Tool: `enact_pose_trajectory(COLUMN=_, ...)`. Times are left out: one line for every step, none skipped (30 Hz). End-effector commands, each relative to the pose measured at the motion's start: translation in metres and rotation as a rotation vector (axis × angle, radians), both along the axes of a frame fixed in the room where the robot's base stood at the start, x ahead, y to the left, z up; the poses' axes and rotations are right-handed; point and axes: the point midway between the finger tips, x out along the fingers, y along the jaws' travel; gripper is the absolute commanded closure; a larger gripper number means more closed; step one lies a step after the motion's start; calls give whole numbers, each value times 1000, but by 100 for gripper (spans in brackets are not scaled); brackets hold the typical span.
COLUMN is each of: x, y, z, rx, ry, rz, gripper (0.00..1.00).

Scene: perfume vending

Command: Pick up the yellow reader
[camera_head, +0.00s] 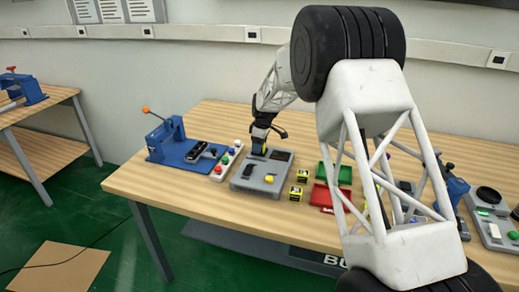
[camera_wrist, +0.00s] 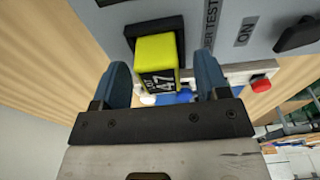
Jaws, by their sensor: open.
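The yellow reader (camera_wrist: 157,52) is a small yellow block with a black label reading 47. In the wrist view it sits in a dark socket on the grey tester (camera_wrist: 232,22). My gripper (camera_wrist: 163,66) is open, with one blue finger on each side of the block and visible gaps between. The fingers do not appear to touch it. In the head view my gripper (camera_head: 264,134) points down over the back left of the grey tester (camera_head: 246,183). The block there is mostly hidden by the gripper.
Two similar yellow-and-black blocks (camera_head: 296,193) (camera_head: 302,176) stand right of the tester. A green tray (camera_head: 343,174) and a red tray (camera_head: 320,196) lie farther right. A button strip (camera_head: 226,163) and a blue fixture (camera_head: 170,145) stand left. The table's front left is clear.

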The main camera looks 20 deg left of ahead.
Motion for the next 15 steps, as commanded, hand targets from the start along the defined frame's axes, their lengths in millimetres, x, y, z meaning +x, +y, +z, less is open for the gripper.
enact_pose_trajectory(x=0, y=0, z=0, rx=0, ry=0, rz=0, gripper=32)
enact_pose_trajectory(x=0, y=0, z=0, rx=0, ry=0, rz=0, gripper=32)
enact_pose_trajectory(x=0, y=0, z=0, rx=0, ry=0, rz=0, gripper=32)
enact_pose_trajectory(x=0, y=0, z=0, rx=0, ry=0, rz=0, gripper=32)
enact_pose_trajectory(x=0, y=0, z=0, rx=0, ry=0, rz=0, gripper=32)
enact_pose_trajectory(x=0, y=0, z=0, rx=0, ry=0, rz=0, gripper=32)
enact_pose_trajectory(x=0, y=0, z=0, rx=0, ry=0, rz=0, gripper=32)
enact_pose_trajectory(x=0, y=0, z=0, rx=0, ry=0, rz=0, gripper=32)
enact_pose_trajectory(x=0, y=0, z=0, rx=0, ry=0, rz=0, gripper=32)
enact_pose_trajectory(x=0, y=0, z=0, rx=0, ry=0, rz=0, gripper=32)
enact_pose_trajectory(x=0, y=0, z=0, rx=0, ry=0, rz=0, gripper=32)
enact_pose_trajectory(x=0, y=0, z=0, rx=0, ry=0, rz=0, gripper=32)
enact_pose_trajectory(x=0, y=0, z=0, rx=0, ry=0, rz=0, gripper=32)
enact_pose_trajectory(x=0, y=0, z=0, rx=0, ry=0, rz=0, gripper=32)
enact_pose_trajectory(x=0, y=0, z=0, rx=0, ry=0, rz=0, gripper=32)
